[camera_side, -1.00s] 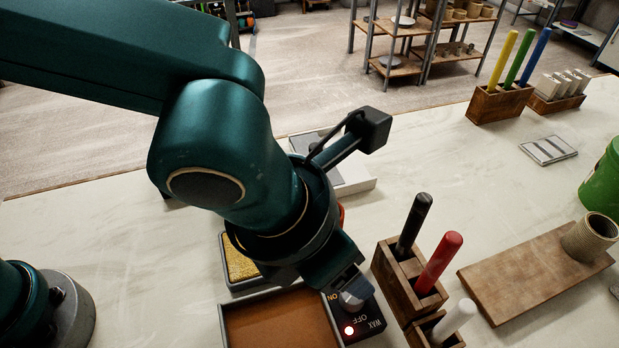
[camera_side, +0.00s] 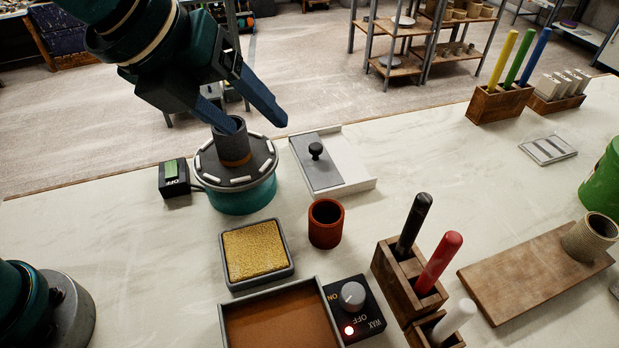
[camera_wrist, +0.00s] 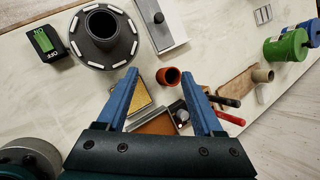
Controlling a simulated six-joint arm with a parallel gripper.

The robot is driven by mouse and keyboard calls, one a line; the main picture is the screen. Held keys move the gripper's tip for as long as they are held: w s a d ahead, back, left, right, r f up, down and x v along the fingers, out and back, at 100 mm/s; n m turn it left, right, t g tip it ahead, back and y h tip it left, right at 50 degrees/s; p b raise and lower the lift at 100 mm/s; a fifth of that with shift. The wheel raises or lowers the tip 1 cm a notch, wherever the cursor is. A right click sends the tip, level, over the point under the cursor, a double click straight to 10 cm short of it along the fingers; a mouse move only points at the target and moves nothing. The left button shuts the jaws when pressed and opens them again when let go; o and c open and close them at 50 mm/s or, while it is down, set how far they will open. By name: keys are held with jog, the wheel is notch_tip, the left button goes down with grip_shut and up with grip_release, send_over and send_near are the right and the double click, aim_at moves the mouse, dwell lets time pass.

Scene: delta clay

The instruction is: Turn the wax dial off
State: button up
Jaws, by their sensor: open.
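The wax dial is a round grey knob (camera_side: 352,294) on a black box (camera_side: 371,320) marked WAX, ON and OFF, at the bottom of the side view. A small red light (camera_side: 349,330) glows on the box. I cannot tell which mark the knob points to. In the wrist view the dial box (camera_wrist: 181,112) is small and partly behind the right finger. My gripper (camera_side: 260,124) is open and empty, high up and well away from the dial. In the side view it overlaps the wheel; its two blue fingers (camera_wrist: 160,74) are spread in the wrist view.
A teal-based wheel (camera_side: 240,197) carries a dark grey cylinder (camera_side: 231,142). A switch box (camera_side: 174,178), lidded white tray (camera_side: 352,180), terracotta cup (camera_side: 326,224), sponge tray (camera_side: 257,254) and brown-filled tray (camera_side: 225,318) stand around. A wooden tool block (camera_side: 388,275) flanks the dial.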

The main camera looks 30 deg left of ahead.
jog(key=s+a+r+n+y, duration=0.1)
jog(key=s+a+r+n, duration=0.1)
jog(key=a+n, duration=0.7)
jog(key=shift+s+n+t, duration=0.3)
jog(key=shift+s+n, duration=0.25)
jog(key=shift+n, duration=0.05)
